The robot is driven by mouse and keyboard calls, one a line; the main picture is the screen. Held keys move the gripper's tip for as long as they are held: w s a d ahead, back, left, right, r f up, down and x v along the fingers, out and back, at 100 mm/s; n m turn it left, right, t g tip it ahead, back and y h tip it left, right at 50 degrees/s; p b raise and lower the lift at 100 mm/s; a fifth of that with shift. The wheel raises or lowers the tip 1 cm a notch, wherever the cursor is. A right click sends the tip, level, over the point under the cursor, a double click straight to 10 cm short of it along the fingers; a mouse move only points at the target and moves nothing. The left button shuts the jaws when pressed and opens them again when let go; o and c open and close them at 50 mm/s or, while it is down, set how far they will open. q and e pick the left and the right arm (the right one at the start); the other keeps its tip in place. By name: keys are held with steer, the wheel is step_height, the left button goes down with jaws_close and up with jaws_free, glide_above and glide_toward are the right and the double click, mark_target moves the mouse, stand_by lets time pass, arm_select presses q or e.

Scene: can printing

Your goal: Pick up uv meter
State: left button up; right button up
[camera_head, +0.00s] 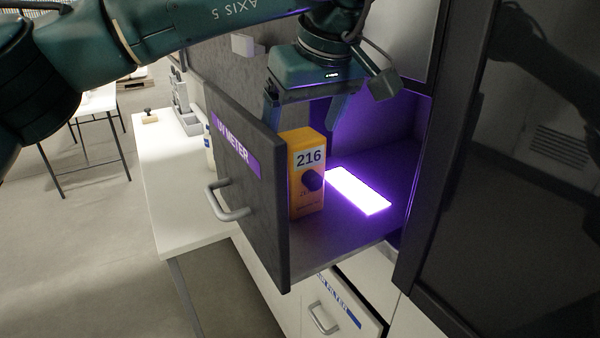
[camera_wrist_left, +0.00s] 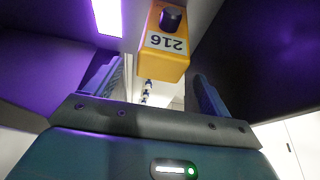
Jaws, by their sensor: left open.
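The UV meter (camera_head: 306,185) is an orange-yellow box with a white label reading 216 and a dark round knob. It stands upright in the open drawer (camera_head: 262,205), close behind the front panel marked UV METER. In the left wrist view the UV meter (camera_wrist_left: 165,55) appears upside down, between and beyond the fingertips. My left gripper (camera_head: 303,118) is above the drawer, pointing down, with its fingers spread near the top of the meter. It is open and not closed on it; in the wrist view the gripper (camera_wrist_left: 158,85) shows a gap between its fingers. My right gripper is not in view.
A bright purple-white light panel (camera_head: 358,190) lies in the drawer to the right of the meter. The dark drawer front has a grey handle (camera_head: 228,203). A black cabinet door (camera_head: 510,190) stands at the right. A white table (camera_head: 172,190) is at the left.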

mark_target(301, 135)
arm_select(q)
steer(key=x, duration=0.5)
steer(key=shift+p, duration=0.3)
steer(key=c, duration=1.3)
